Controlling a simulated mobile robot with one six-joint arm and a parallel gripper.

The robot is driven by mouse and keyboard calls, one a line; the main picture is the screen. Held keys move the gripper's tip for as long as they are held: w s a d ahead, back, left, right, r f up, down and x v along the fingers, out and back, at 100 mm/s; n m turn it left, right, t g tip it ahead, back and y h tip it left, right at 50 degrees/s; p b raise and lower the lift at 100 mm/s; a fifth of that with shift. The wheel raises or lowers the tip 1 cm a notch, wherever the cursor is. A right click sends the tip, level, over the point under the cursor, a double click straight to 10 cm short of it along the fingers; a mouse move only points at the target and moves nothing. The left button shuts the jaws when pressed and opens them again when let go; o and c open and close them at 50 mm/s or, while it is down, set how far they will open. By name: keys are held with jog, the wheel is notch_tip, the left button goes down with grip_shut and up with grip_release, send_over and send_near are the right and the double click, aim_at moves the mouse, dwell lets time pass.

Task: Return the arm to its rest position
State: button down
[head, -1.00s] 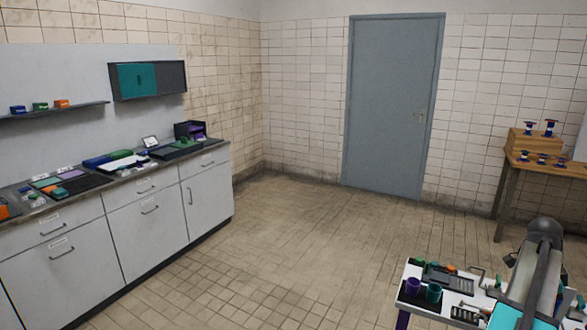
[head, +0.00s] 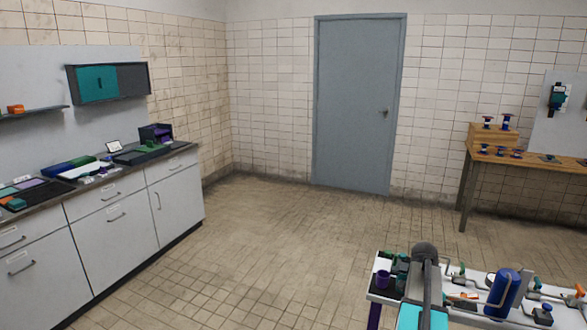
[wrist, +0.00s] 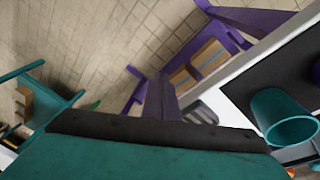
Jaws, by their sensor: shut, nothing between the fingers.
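My arm (head: 424,275) rises at the bottom right of the head view, in front of a white-topped table. My gripper (wrist: 160,125) shows in the wrist view as a wide teal block with a dark edge, filling the bottom. It is shut, with nothing seen held. In the head view the gripper cannot be made out apart from the arm. A teal cup (wrist: 285,118) stands on a dark mat to its right in the wrist view, apart from it.
The white table (head: 376,292) has purple legs and carries a purple cup (head: 383,278), a blue cylinder (head: 503,293) and fittings. Grey cabinets (head: 120,225) line the left wall. A wooden bench (head: 464,190) stands at the right. The tiled floor (head: 255,245) between is clear.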

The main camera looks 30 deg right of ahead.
jog(key=w+a+f+n, duration=0.2)
jog(key=a+f+n, duration=0.2)
jog(key=a+f, duration=0.45)
jog(key=w+a+f+n+g+y, duration=0.1)
jog(key=w+a+f+n, duration=0.3)
jog(key=a, duration=0.8)
jog(key=a+f+n, duration=0.3)
jog(key=a+f, duration=0.5)
jog(key=a, duration=0.2)
jog(key=s+a+f+n+g, duration=0.1)
jog(key=s+a+f+n, duration=0.4)
jog(key=s+a, duration=0.3)
jog(key=s+a+f+n+g, duration=0.1)
jog(key=s+a+f+n, duration=0.4)
jog(key=a, duration=1)
jog(key=s+f, duration=0.2)
jog(key=s, duration=0.2)
jog(key=shift+a+f+n, duration=0.3)
jog(key=shift+a, duration=0.1)
jog(key=shift+g, duration=0.3)
